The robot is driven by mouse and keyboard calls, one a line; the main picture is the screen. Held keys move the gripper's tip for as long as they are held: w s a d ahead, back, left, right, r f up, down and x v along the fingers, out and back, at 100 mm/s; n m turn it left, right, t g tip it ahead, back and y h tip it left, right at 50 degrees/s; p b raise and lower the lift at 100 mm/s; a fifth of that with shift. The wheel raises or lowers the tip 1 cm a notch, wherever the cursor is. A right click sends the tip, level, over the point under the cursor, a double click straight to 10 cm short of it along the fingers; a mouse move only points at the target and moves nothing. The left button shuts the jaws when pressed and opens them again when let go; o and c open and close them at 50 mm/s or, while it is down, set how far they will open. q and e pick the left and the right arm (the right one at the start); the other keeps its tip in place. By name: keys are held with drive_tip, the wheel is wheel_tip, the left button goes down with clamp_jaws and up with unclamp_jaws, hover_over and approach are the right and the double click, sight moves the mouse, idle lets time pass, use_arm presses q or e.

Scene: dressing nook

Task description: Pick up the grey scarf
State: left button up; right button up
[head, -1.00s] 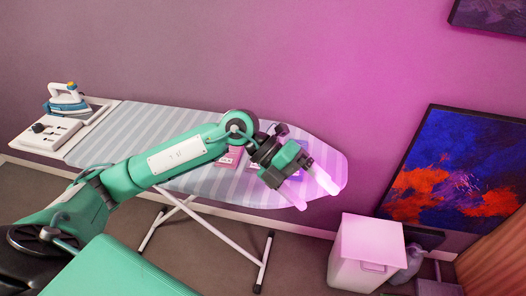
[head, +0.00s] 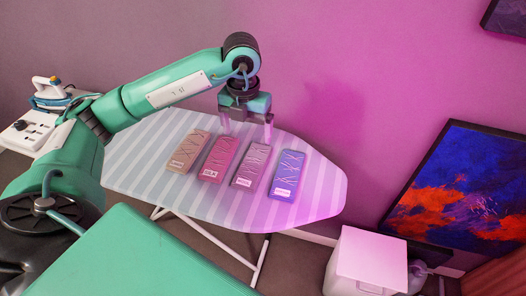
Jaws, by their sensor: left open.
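The grey scarf (head: 251,165) appears to be the greyish-mauve folded piece, tinted by pink light. It lies flat on the striped ironing board (head: 135,170), with a crinkled top and a small pale label at its near end. A pink-red piece (head: 217,158) lies to its left and a blue one (head: 288,173) to its right. A tan piece (head: 187,150) lies farthest left. My left gripper (head: 247,127) is open and empty, fingers pointing down, above the far ends of the pink-red and grey pieces. My right gripper is not in view.
An iron (head: 49,92) stands at the board's left end beside a white socket panel (head: 24,133). A white bin (head: 369,258) stands on the floor at right, below a blue and red painting (head: 465,190). The board's rounded right end is bare.

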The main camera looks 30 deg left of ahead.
use_arm(q)
drive_tip(key=f, duration=0.2)
hover_over(252, 165)
drive_tip(key=s, duration=0.1)
wheel_tip(252, 165, down, 5)
drive_tip(key=shift+a+f+p, duration=0.1)
drive_tip(key=shift+f+p, duration=0.1)
drive_tip(key=shift+p, duration=0.2)
drive_tip(key=shift+f, duration=0.4)
drive_tip(key=shift+w+f+p, duration=0.25)
drive_tip(key=shift+f+p, duration=0.3)
drive_tip(key=shift+f, duration=0.5)
drive_tip(key=f, duration=0.2)
drive_tip(key=shift+w+f, duration=0.2)
drive_tip(key=shift+f, duration=0.1)
drive_tip(key=shift+f+p, duration=0.3)
drive_tip(key=c, duration=0.8)
drive_tip(key=shift+c, duration=1.4)
drive_tip(key=shift+r, duration=0.1)
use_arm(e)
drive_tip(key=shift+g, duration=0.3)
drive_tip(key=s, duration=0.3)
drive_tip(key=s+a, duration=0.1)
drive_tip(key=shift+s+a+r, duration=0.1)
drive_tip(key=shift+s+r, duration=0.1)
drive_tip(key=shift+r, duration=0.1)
